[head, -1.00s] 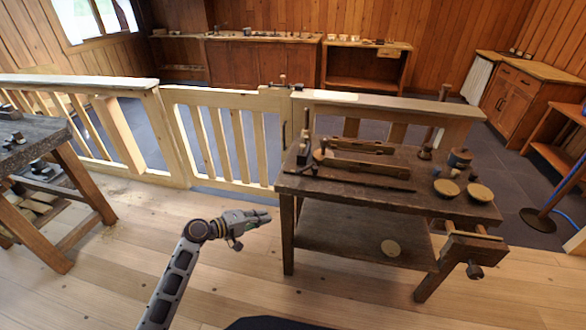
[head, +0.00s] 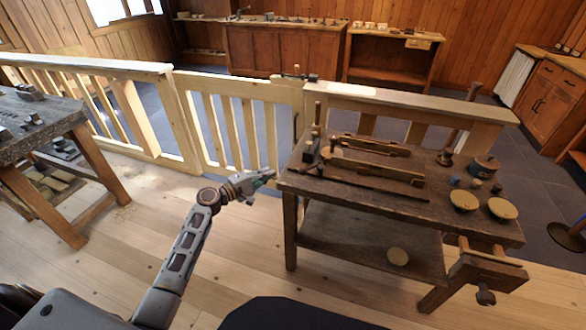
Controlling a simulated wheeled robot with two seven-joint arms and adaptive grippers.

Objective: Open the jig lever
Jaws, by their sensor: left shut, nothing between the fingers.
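A dark wooden workbench (head: 400,209) stands right of centre. Two long wooden pieces, perhaps the jig, lie on it: a rear one (head: 372,145) and a front one (head: 375,172). A small upright part (head: 317,115) with a dark block at its foot stands at the bench's left end. I cannot tell which part is the jig lever. My left gripper (head: 264,178) is shut and empty, in front of the bench's left corner and apart from the upright part. My right gripper is not in view.
A pale wooden fence with a gate (head: 232,122) runs behind the bench. Round wooden discs (head: 464,200) and a blue-grey tin (head: 484,166) sit at the bench's right end. A vise (head: 490,270) juts from its front right. Another bench (head: 45,135) stands left; floor between is clear.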

